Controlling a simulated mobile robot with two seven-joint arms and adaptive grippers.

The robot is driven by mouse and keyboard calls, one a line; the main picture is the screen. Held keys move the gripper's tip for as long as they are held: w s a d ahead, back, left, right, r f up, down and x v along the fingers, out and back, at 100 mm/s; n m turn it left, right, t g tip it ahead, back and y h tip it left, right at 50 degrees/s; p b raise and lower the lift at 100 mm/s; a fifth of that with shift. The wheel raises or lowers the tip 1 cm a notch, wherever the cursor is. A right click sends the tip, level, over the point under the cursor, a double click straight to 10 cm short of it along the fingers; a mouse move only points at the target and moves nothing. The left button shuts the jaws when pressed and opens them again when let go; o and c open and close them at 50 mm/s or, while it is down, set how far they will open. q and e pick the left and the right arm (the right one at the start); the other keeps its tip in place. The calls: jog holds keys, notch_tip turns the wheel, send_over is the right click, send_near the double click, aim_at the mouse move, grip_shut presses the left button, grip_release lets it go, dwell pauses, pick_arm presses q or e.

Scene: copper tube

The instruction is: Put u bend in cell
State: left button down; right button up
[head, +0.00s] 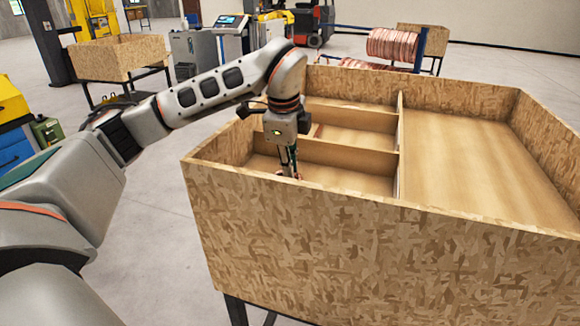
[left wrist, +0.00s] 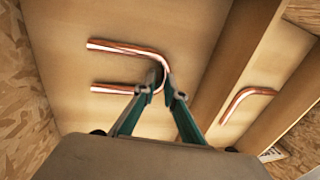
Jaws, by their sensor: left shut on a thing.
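The copper u bend (left wrist: 125,48) shows in the left wrist view, with its curved end at the fingers and its two legs pointing left. My left gripper (head: 290,172) reaches down into the front left cell (head: 345,180) of the wooden box. In the left wrist view its fingers (left wrist: 168,93) are shut on the u bend at the curve. The u bend is over the cell's floor; I cannot tell whether it touches it. In the head view the front wall and gripper hide most of it. My right gripper is not in view.
Another bent copper tube (left wrist: 245,95) lies in the neighbouring cell, beyond a divider (left wrist: 232,55). The box's front wall (head: 380,250) stands close to my left gripper. The large right compartment (head: 470,160) looks empty. Copper coils (head: 392,46) stand behind the box.

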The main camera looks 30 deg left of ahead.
pick_arm(q)
jog(key=c, duration=2.2)
grip_release()
jog(key=shift+o, duration=0.5)
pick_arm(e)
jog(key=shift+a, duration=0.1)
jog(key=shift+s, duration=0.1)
pick_arm(q)
jog(key=shift+r, duration=0.1)
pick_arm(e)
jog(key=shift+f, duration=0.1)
pick_arm(q)
jog(key=shift+r, duration=0.3)
notch_tip(320, 180, up, 11)
jog(key=s, duration=0.2)
jog(key=shift+s+d+b, duration=0.15)
jog(key=shift+d+b, duration=0.1)
jog(key=shift+b, duration=0.2)
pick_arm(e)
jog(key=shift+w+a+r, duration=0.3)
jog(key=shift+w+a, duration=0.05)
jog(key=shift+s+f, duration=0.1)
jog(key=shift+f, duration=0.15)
